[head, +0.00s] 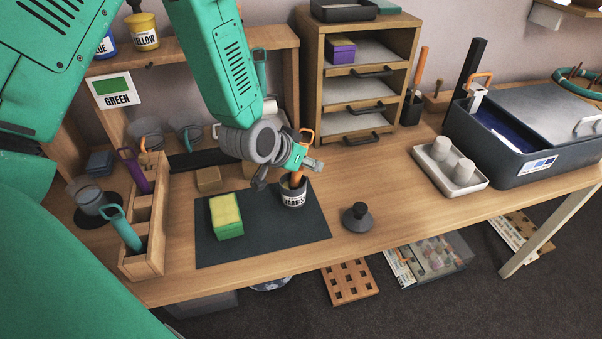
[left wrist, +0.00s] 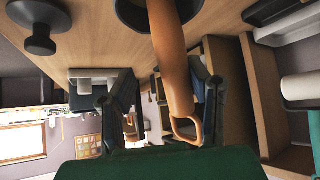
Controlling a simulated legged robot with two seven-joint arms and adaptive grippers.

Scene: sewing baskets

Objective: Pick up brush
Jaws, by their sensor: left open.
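The brush (head: 297,179) has an orange handle with a loop at its top end and stands in a small dark labelled cup (head: 293,197) on a dark mat (head: 275,239). My left gripper (head: 289,171) is open around the handle, above the cup's rim. In the left wrist view the orange handle (left wrist: 171,62) runs between the two open fingers (left wrist: 163,88), closer to the right one. The cup (left wrist: 130,12) shows at the top there; the brush's lower end is hidden inside it. My right gripper is not in view.
A green and yellow block (head: 226,216) lies on the mat. A wooden caddy (head: 145,215) with purple and teal handled tools stands left. A dark knob-topped weight (head: 357,217) sits right of the mat. A white tray (head: 450,168) and a grey bin (head: 530,150) stand farther right.

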